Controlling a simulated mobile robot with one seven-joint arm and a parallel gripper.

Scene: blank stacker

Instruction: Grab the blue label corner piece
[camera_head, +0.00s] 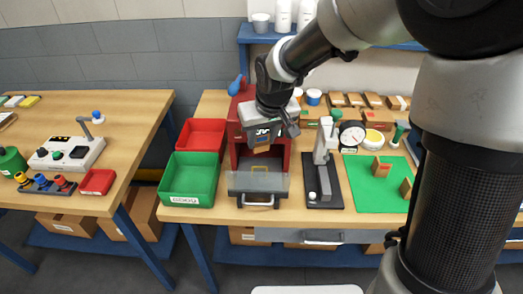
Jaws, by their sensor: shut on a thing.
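My gripper (262,143) points down in front of the open red machine (235,146), above its grey front flap (257,183). It is shut on a small brown piece (262,149), mostly hidden by the fingers. A blue patch shows just above this piece, but I cannot tell whether it is a label on the piece. Two brown corner-shaped pieces stand on the green mat (375,198) at the right: one at the back (381,168) and one by the right edge (406,187). No blue label shows on either.
Green (187,194) and red (202,134) bins stand left of the machine. A black-based press (323,187) stands between machine and mat, with a dial gauge (352,134) behind. Several brown blocks line the table's back. Another table (100,198) is across a gap at left.

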